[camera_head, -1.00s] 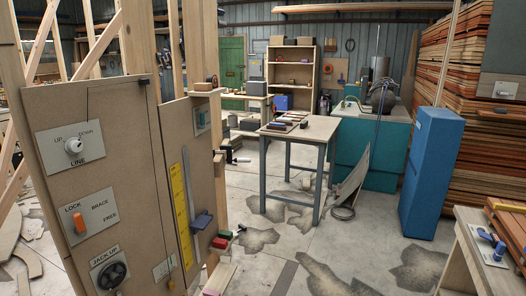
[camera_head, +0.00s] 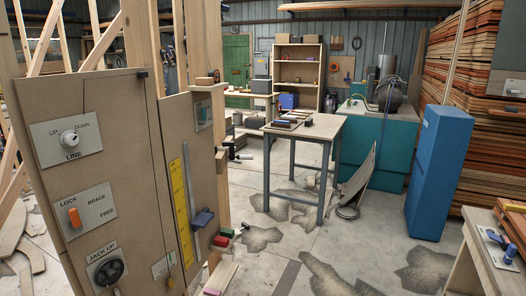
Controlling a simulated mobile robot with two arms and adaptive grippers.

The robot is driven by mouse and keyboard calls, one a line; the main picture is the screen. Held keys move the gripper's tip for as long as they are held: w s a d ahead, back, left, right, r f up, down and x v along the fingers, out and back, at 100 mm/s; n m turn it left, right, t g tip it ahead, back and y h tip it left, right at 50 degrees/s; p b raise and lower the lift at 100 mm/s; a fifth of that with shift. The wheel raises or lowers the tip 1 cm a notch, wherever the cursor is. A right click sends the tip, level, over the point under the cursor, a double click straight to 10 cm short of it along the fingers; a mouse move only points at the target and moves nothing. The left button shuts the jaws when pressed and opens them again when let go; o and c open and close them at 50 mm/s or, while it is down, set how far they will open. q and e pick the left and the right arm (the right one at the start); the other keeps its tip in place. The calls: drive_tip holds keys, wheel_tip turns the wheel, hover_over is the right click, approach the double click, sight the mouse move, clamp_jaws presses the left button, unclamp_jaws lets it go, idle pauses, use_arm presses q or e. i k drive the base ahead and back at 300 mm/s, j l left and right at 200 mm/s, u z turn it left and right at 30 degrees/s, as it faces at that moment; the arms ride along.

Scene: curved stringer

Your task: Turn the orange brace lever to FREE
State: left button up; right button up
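The orange brace lever (camera_head: 74,217) is mounted on a pale plate (camera_head: 88,211) low on the brown panel at the left. The plate is lettered LOCK at upper left, BRACE at upper right and FREE at lower right. The lever stands near upright, tilted a little to the left at its top, and sits below the word LOCK. It does not point at FREE. Neither of my grippers is in view, and nothing touches the lever.
Above the lever is the LINE knob (camera_head: 69,137); below is the black JACK-UP knob (camera_head: 108,268). A workbench (camera_head: 304,130) and blue cabinet (camera_head: 438,170) stand farther back. Floor between is open.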

sight(77, 225)
drive_tip(key=k+u, duration=0.1)
drive_tip(key=u, duration=0.3)
drive_tip(key=k+u, duration=0.1)
drive_tip(key=u, duration=0.3)
drive_tip(key=k+u, duration=0.1)
drive_tip(key=u, duration=0.3)
